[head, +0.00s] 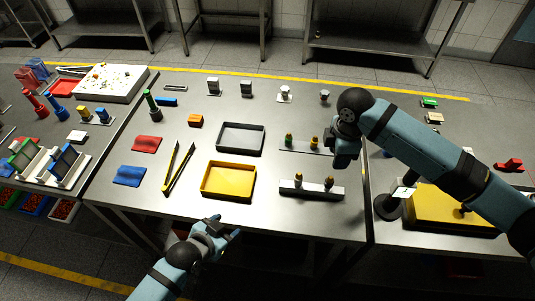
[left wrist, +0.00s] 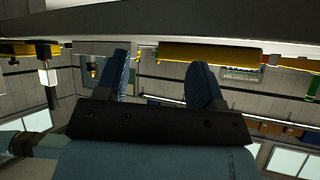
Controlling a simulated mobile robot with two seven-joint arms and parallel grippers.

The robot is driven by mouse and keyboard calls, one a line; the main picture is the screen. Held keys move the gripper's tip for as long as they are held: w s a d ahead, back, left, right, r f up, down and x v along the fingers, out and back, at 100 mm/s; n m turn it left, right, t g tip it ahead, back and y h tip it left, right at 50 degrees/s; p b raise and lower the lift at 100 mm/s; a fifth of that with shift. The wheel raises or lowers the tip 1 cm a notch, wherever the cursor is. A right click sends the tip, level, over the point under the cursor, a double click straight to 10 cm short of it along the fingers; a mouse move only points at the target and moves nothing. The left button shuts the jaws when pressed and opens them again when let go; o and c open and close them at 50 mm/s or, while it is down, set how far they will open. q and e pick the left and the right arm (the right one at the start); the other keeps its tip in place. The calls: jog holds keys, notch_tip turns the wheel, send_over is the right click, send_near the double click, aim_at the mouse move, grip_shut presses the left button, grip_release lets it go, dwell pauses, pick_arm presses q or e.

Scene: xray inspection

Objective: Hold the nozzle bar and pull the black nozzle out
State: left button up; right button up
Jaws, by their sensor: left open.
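A dark nozzle bar (head: 311,191) lies near the front edge of the table, with two small upright nozzles, a left one (head: 298,180) and a right one (head: 328,183), both with yellowish tops. Behind it a thin bar (head: 295,150) carries a green-topped piece (head: 289,139) and a yellow-topped piece (head: 314,142). I cannot tell which nozzle is the black one. My left gripper (head: 222,229) is open and empty at the table's front edge, left of the dark bar; its spread blue fingers show in the left wrist view (left wrist: 160,75). My right gripper (head: 345,160) hangs by the thin bar's right end, its jaws unclear.
A yellow tray (head: 254,193) and a grey tray (head: 262,139) stand left of the bars. Black-and-yellow tongs (head: 181,168), a red cloth (head: 147,143) and a blue cloth (head: 129,175) lie further left. My right arm covers part of the right side table.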

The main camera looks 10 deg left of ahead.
pick_arm(q)
jog(key=w+d+m, duration=0.1)
jog(key=w, duration=0.2)
jog(key=w+d+r+m+g, duration=0.1)
jog(key=w, duration=0.2)
jog(key=w+r+m+h, duration=0.1)
jog(key=w+m, duration=0.1)
jog(key=w, duration=0.1)
jog(key=shift+d+r+g, duration=0.25)
jog(key=shift+d+g, duration=0.05)
jog(key=shift+d, duration=0.1)
jog(key=w+d, duration=0.1)
jog(key=w+d+r+m+g, duration=0.1)
jog(key=w+m+g, duration=0.1)
jog(key=shift+d+r+h, duration=0.3)
jog(key=shift+d+r, duration=0.05)
jog(key=shift+d, duration=0.05)
notch_tip(320, 180, up, 2)
jog(key=w+d+m+g, duration=0.2)
jog(key=w, duration=0.1)
jog(key=m+g+y, duration=0.1)
jog(key=m+g, duration=0.3)
send_near(281, 183)
jog(key=x, duration=1)
jog(key=shift+f, duration=0.25)
grip_shut()
